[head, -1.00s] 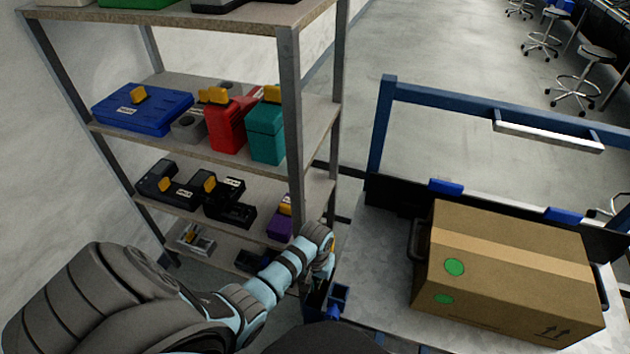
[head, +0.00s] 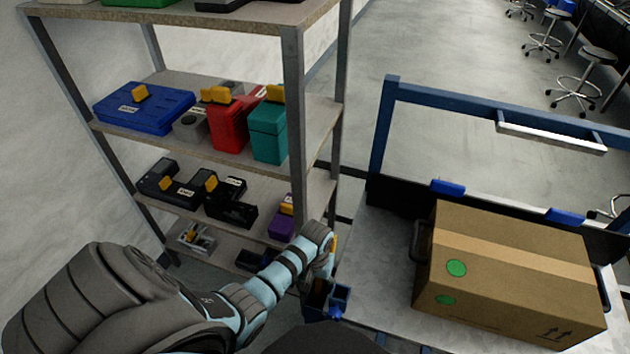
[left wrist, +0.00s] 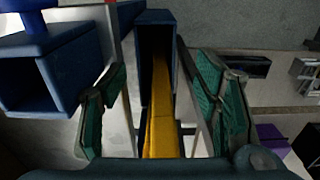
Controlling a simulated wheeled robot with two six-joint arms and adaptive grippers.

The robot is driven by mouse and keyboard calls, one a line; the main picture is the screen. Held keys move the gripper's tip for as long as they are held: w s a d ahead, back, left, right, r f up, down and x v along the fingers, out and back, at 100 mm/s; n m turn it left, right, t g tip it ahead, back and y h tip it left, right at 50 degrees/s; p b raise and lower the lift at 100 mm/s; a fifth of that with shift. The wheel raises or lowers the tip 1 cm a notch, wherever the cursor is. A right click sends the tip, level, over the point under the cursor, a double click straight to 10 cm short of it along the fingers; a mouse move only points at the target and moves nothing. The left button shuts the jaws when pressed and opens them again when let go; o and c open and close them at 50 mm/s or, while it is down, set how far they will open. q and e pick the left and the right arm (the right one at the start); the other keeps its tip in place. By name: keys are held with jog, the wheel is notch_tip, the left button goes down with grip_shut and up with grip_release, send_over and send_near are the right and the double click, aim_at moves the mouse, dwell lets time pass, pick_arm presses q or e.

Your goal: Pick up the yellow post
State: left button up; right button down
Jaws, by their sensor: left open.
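The yellow post (left wrist: 163,115) is a long, narrow yellow bar in the left wrist view. Its far end reaches into a dark blue square tube (left wrist: 156,35). My left gripper (left wrist: 160,78) is open, with a green-padded finger on each side of the post and a gap on both sides. The post is between the fingers and not clamped. In the head view my left gripper is mostly hidden behind my wrist, beside the blue square holders (head: 340,296) at the cart's left edge. My right gripper is not in view.
A second blue square tube (left wrist: 45,75) stands left of the post. In the head view a cardboard box (head: 510,265) sits on the cart (head: 385,240).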

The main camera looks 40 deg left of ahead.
pick_arm(q)
jog(key=shift+w+d+r, duration=0.15)
jog(key=shift+d, duration=0.25)
